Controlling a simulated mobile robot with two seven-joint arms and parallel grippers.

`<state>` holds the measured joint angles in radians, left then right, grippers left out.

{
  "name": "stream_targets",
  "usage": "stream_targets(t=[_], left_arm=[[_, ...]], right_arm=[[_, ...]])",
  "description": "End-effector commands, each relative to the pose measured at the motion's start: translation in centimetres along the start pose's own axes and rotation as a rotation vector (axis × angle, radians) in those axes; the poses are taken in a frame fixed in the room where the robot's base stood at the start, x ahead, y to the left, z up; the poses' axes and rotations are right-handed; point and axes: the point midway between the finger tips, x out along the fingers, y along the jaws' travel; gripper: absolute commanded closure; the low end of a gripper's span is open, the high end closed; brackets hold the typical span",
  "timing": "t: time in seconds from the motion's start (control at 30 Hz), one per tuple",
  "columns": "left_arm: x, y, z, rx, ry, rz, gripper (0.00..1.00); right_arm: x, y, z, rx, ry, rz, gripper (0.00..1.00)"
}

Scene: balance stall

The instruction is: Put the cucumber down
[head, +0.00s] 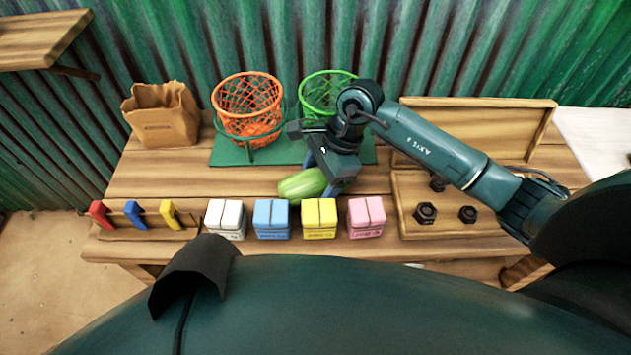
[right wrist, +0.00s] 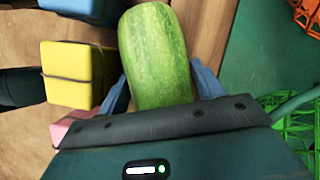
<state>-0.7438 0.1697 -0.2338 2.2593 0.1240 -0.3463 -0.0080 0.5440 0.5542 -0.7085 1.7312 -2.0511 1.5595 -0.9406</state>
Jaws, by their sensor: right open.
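The green cucumber (head: 303,185) lies on the wooden table, behind the yellow box and in front of the green base of the baskets. My right gripper (head: 332,182) is over its right end, with the fingers open on either side of it. In the right wrist view the cucumber (right wrist: 156,55) lies between the two blue fingers (right wrist: 163,92); the gripper body hides its near end. Whether a finger touches it I cannot tell. My left gripper is not in view.
White (head: 225,219), blue (head: 271,218), yellow (head: 320,218) and pink (head: 366,217) boxes line the front edge. Orange (head: 247,100) and green (head: 326,90) baskets stand behind. A wooden case (head: 470,228) with dark weights lies right, a paper bag (head: 162,115) left.

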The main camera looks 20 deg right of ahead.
Motion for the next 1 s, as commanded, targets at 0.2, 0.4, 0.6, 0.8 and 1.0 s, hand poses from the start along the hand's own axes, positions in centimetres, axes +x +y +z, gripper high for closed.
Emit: stream_targets(t=[0.2, 0.4, 0.6, 0.8, 1.0], left_arm=[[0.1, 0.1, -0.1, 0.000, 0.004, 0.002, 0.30], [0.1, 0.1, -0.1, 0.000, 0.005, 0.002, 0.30], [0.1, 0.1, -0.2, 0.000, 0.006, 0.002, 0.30], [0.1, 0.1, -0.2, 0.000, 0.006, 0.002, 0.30], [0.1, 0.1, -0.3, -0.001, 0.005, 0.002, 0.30]], right_arm=[[0.0, 0.0, 0.0, 0.000, 0.000, 0.000, 0.37], [0.0, 0.0, 0.0, 0.000, 0.000, 0.000, 0.54], [-0.1, 0.0, 0.0, -0.001, -0.001, -0.002, 0.68], [-0.2, -0.1, 0.1, -0.001, -0.001, -0.002, 0.68], [-2.5, -0.1, 1.0, -0.004, 0.001, -0.006, 0.68]])
